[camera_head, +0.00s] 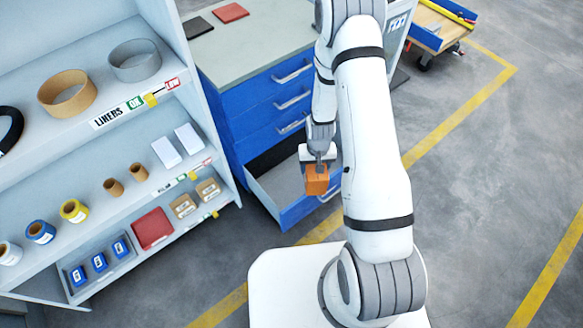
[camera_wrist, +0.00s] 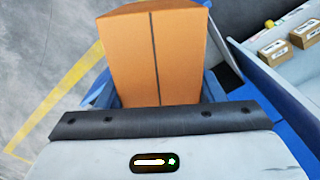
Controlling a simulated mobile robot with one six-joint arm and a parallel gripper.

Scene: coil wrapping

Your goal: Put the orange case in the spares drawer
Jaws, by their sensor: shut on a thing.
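The orange case (camera_head: 317,180) is a small box held in my gripper (camera_head: 318,163), which is shut on it. In the wrist view the orange case (camera_wrist: 155,52) fills the upper middle, with a dark seam down its face. An open drawer (camera_head: 284,209) with a blue front sticks out at the bottom of the blue cabinet. The case hangs over or near the right part of this drawer; its exact height above the drawer is hard to tell. My gripper and the case hide part of the drawer. No label on the drawer is readable.
The blue cabinet (camera_head: 265,105) has several shut drawers above the open one. A white shelf rack (camera_head: 100,190) stands at left with tape rolls, small boxes and a red case (camera_head: 152,228). Yellow lines cross the grey floor. Open floor lies at right.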

